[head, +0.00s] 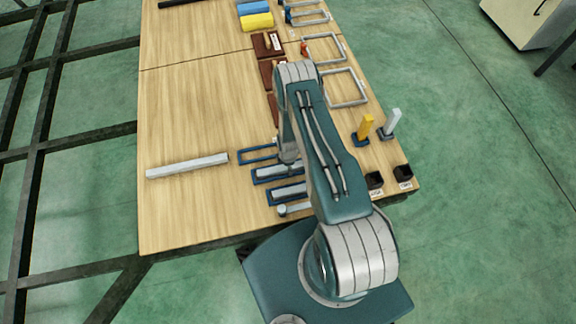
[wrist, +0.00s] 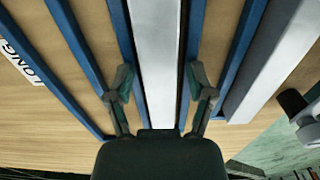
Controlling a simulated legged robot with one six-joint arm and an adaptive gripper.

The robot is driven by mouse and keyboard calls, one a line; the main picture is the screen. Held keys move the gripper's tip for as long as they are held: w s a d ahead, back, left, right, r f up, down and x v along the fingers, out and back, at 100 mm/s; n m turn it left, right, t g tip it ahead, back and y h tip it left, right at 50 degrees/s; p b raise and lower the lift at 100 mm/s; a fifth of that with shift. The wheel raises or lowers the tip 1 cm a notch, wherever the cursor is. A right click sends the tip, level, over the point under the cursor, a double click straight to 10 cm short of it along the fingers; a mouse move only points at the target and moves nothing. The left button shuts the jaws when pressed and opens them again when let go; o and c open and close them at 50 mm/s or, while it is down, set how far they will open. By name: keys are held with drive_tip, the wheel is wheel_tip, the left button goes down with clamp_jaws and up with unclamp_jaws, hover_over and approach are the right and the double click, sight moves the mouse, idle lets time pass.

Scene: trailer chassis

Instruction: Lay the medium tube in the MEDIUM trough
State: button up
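The medium tube (wrist: 157,60), a silver square bar, lies lengthwise between the blue rails of the middle trough (wrist: 119,30), which I take as the MEDIUM one; its own label is not visible. The tube also shows in the head view (head: 276,171). My gripper (wrist: 160,82) is open above it, one finger on each side, with a visible gap between each finger and the tube. In the head view my arm hides most of the gripper.
The trough by the LONG label (wrist: 18,48) is empty (head: 258,153). Another trough holds a silver tube (head: 288,192). A longer silver tube (head: 187,165) lies loose on the plywood table (head: 190,110). Upright yellow (head: 365,125) and pale (head: 392,120) blocks stand right of my arm.

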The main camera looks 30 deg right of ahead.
idle(0.3)
drive_tip(key=w+a+r+m+t, duration=0.15)
drive_tip(key=r+m, duration=0.25)
drive_tip(key=r, duration=1.9)
drive_tip(key=a+r+m+t, duration=0.1)
drive_tip(key=a+r+m, duration=0.2)
drive_tip(key=r, duration=2.1)
drive_tip(key=s+a+r+m+t, duration=0.1)
drive_tip(key=s+r+m, duration=0.3)
drive_tip(key=s+r, duration=0.5)
drive_tip(key=s+a+r+m+t, duration=0.2)
drive_tip(key=s+a+r+m, duration=0.1)
drive_tip(key=s+r, duration=0.6)
drive_tip(key=s+m, duration=0.1)
drive_tip(key=s, duration=0.2)
drive_tip(key=shift+s+a+r+m, duration=0.15)
drive_tip(key=shift+s+a+m, duration=0.2)
drive_tip(key=shift+m, duration=0.05)
